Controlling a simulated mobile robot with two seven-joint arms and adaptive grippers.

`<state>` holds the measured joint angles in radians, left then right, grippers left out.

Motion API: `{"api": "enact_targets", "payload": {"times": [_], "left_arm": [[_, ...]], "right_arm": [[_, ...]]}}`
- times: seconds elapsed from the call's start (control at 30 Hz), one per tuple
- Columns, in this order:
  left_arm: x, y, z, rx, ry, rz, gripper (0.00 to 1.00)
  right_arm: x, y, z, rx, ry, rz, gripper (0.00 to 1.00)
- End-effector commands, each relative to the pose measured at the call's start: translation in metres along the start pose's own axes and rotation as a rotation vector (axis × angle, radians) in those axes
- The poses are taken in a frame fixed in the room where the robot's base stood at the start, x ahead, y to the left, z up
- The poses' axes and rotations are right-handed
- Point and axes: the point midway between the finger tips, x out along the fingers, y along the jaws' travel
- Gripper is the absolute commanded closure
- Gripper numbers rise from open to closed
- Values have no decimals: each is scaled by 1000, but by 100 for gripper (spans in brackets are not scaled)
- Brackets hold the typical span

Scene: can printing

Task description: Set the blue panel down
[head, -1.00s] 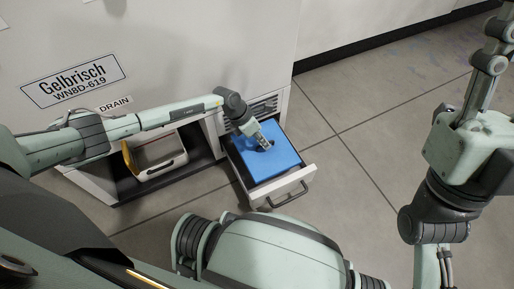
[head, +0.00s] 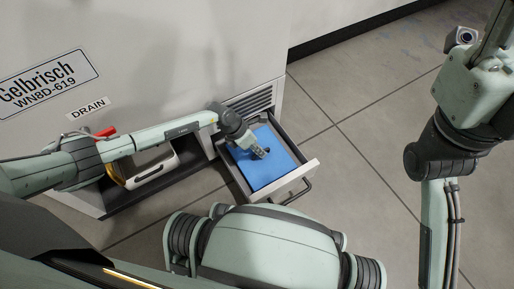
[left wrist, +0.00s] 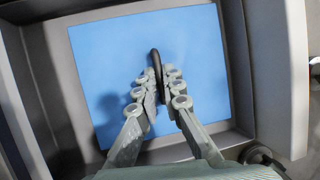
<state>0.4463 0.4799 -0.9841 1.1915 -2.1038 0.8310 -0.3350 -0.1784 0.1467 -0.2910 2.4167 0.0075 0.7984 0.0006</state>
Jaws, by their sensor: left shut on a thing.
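The blue panel (head: 272,166) lies inside the open drawer (head: 293,183) of the machine. In the left wrist view the panel (left wrist: 200,60) is a flat blue plate with a dark upright handle (left wrist: 155,62) in its middle, framed by the drawer's grey walls (left wrist: 60,70). My left gripper (head: 262,153) is shut on that handle; its fingers (left wrist: 160,90) sit on both sides of it. The panel looks level and within the drawer walls; I cannot tell whether it touches the bottom. My right gripper is not in view; only my right arm shows.
The machine's front carries a label (head: 48,83) and a DRAIN sign (head: 88,108). Left of the drawer is an open bay with a white handled container (head: 155,172) and a red part (head: 106,131). The tiled floor (head: 370,130) to the right is clear.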

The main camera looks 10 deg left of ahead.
Motion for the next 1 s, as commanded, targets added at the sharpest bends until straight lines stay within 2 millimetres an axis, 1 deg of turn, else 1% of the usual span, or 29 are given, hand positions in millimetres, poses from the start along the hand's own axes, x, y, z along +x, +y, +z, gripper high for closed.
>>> {"api": "enact_targets", "payload": {"times": [0.13, 0.17, 0.3, 0.57, 0.67, 0.77, 0.87, 1.0], "left_arm": [[2, 0, -1, 0, 0, -1, 100], [1, 0, 0, 0, 0, -1, 89], [1, 0, 0, 0, 0, -1, 72], [0, 0, 0, 0, 0, 0, 72], [-5, 0, 1, 0, 0, 0, 72], [-19, 0, 1, 1, -1, 1, 72], [-40, 0, 1, 1, 0, 2, 72], [-71, 0, 1, 2, 0, 1, 72]], "right_arm": [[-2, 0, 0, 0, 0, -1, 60], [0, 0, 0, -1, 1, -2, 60], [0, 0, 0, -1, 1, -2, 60], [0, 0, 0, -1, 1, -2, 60], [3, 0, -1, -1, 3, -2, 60], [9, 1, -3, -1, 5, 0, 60], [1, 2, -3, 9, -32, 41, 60], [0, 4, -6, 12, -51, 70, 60]]}}
